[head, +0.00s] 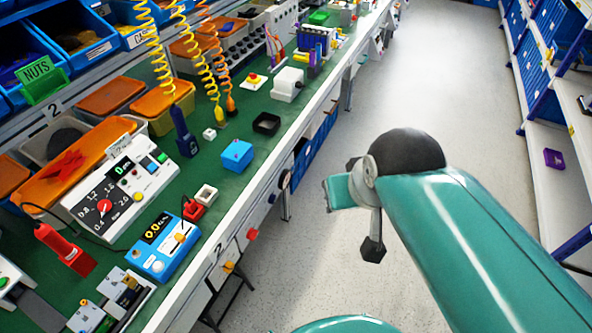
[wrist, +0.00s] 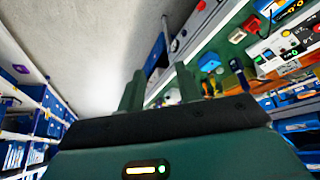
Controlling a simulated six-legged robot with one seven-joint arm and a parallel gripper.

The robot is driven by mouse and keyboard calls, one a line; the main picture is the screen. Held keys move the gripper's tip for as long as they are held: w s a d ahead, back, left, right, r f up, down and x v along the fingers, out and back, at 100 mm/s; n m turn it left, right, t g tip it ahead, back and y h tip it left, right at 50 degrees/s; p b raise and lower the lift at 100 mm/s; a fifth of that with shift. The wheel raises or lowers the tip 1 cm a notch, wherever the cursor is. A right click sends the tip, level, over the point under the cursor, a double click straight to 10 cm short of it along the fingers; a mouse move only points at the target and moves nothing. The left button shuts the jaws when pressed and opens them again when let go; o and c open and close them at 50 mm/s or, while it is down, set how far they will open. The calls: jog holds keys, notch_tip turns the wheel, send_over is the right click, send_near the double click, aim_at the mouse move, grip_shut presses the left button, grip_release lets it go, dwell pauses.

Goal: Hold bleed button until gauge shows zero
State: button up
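A blue box (head: 165,248) with a lit digital display (head: 157,228) stands on the green bench at the left in the head view. The display seems to read 0.0, though the digits are small. A pale round button (head: 157,266) and a small yellow part (head: 180,238) are on its face. No label tells me which is the bleed button. The blue box also shows at the top right of the wrist view (wrist: 288,10). My gripper (wrist: 158,88) is open and empty, its two fingers apart over the aisle side, away from the box.
A white control panel (head: 117,190) with a red dial stands behind the box. A red part with a white square (head: 200,200) and a red handheld tool (head: 65,250) are close by. Coiled cables hang over the bench. The aisle floor (head: 440,90) is clear; shelves (head: 545,150) line the right.

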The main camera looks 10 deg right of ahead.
jog(key=shift+c, duration=0.4)
grip_shut()
dwell(1.4)
